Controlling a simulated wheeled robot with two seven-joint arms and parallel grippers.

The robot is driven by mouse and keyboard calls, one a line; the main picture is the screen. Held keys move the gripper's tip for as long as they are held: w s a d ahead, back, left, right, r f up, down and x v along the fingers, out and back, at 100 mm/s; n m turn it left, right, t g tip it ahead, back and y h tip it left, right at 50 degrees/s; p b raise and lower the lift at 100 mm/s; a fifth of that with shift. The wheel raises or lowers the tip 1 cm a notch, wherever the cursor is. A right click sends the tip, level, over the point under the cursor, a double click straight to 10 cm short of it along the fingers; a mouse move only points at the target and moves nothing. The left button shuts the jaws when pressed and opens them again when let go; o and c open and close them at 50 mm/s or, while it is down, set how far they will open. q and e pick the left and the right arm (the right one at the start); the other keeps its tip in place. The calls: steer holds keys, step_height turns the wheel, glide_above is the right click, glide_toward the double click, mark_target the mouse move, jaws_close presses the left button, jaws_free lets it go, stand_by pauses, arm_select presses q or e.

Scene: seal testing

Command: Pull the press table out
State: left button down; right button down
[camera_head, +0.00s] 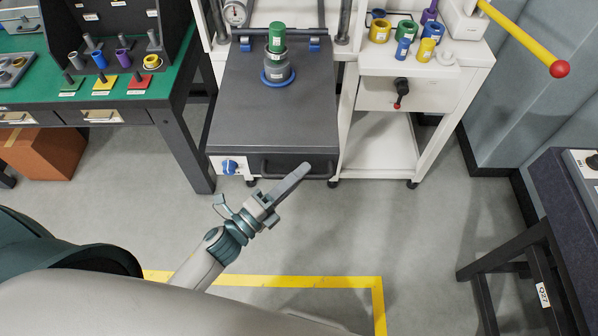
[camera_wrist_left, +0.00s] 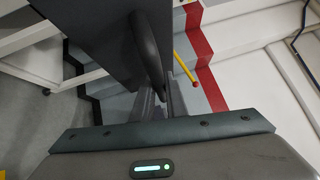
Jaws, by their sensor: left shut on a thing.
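The press table (camera_head: 230,115) is a dark grey slab that projects forward from the white press frame. A green-topped cylinder (camera_head: 277,42) stands on it in a blue-ringed grey base (camera_head: 277,72). A dark bar handle (camera_head: 320,177) runs along the table's front edge. My left gripper (camera_head: 303,169) reaches up to this handle from below. In the left wrist view the handle (camera_wrist_left: 148,45) passes between the fingers (camera_wrist_left: 158,100), which are shut on it. My right gripper is not in view.
A blue knob (camera_head: 230,167) sits left of the handle. A white cart (camera_head: 378,158) with colored rings and a drawer stands close on the right; a green workbench (camera_head: 140,92) is on the left. The floor in front is clear, with a yellow line (camera_head: 300,281).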

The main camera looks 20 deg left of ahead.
arm_select(q)
steer(key=c, duration=1.8)
jaws_free()
steer(key=shift+s+d+f, duration=0.1)
steer(key=shift+s+f, duration=0.05)
steer(key=shift+s, duration=0.1)
steer(key=shift+o, duration=0.2)
steer(key=shift+s, duration=0.1)
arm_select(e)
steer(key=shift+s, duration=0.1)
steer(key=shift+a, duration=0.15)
